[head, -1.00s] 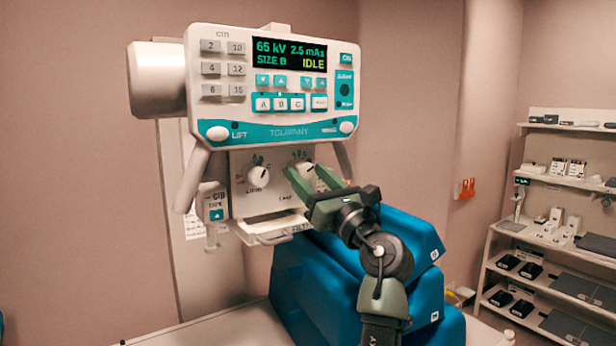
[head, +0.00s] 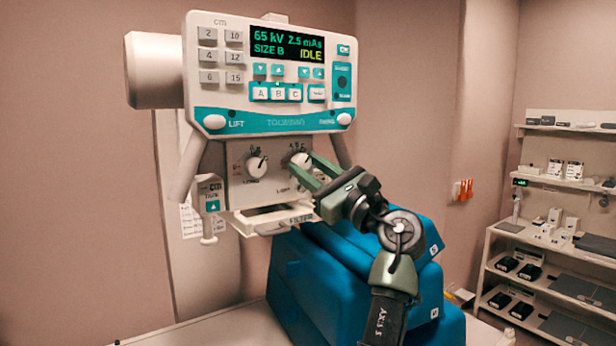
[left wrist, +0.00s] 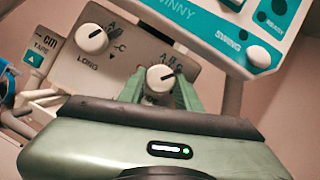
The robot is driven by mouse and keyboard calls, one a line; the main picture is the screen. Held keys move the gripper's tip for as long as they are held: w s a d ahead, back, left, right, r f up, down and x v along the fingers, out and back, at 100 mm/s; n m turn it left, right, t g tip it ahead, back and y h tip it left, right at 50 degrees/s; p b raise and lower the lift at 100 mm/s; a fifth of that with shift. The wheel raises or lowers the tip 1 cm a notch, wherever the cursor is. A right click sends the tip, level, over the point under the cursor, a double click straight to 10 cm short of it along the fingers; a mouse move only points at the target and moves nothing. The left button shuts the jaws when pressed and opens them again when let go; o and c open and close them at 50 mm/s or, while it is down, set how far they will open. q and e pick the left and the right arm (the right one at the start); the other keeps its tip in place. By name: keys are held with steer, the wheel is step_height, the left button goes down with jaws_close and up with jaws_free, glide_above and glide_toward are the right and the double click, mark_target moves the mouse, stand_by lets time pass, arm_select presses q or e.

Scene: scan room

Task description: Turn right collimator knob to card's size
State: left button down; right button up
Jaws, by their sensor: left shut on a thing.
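The right collimator knob (head: 301,160) is a white round dial on the collimator face under the control panel, with letters printed above it. It also shows in the left wrist view (left wrist: 160,78). My left gripper (left wrist: 160,88) is shut on this knob, with one green finger on each side. In the head view the left gripper (head: 306,170) reaches it from the lower right, and its fingers hide part of the knob. The exact letter its pointer meets is too small to tell. The left knob (head: 256,165) is free. The display (head: 287,45) reads SIZE B. I see no card that I can read.
A filter tray (head: 272,224) sticks out below the knobs. Blue wedge-shaped blocks (head: 320,285) stand beneath my arm. A TAPE unit (head: 212,205) hangs at the collimator's left. Shelves (head: 545,235) with small items stand at the far right.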

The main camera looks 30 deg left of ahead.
arm_select(q)
steer(key=n+g, duration=0.2)
steer(key=n, duration=0.2)
steer(key=shift+b, duration=0.3)
steer(key=shift+w+r+n+g+h, duration=0.15)
steer(key=shift+n+g, duration=0.35)
steer(key=shift+n, duration=0.55)
steer(key=shift+n+g+h, duration=0.25)
steer(key=shift+n+g, duration=0.25)
steer(key=shift+n, duration=0.55)
steer(key=c, duration=1.2)
jaws_free()
steer(key=shift+c, duration=0.2)
steer(key=shift+o, duration=1.2)
